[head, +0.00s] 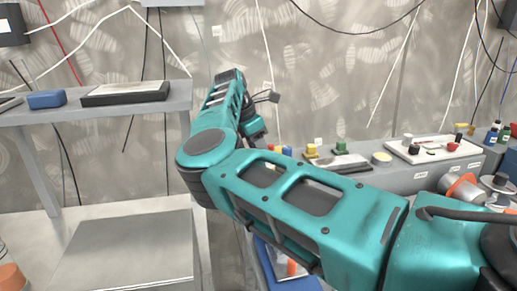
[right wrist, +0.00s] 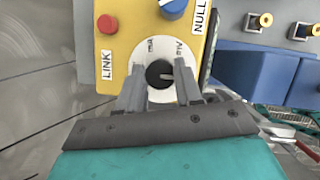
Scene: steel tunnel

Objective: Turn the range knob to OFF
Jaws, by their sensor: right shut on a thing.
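A yellow instrument panel (right wrist: 123,50) fills the middle of the right wrist view. The range knob, a black round knob (right wrist: 159,72), sits on its white dial (right wrist: 165,46) with small markings that I cannot read surely. My right gripper (right wrist: 160,86) has a grey finger on each side of the knob and is shut on it. The fingers cover the lower left and right of the dial; the knob's pointer setting is unclear. In the head view my teal right arm reaches to the upper left, and the panel is not clearly visible. My left gripper is not in view.
On the panel are a red button (right wrist: 107,24) marked LINK and a blue knob (right wrist: 173,8) near a NULL label. Blue boxes (right wrist: 253,72) stand to the right. In the head view, a grey shelf (head: 110,112) is at left and a cluttered bench (head: 405,178) at right.

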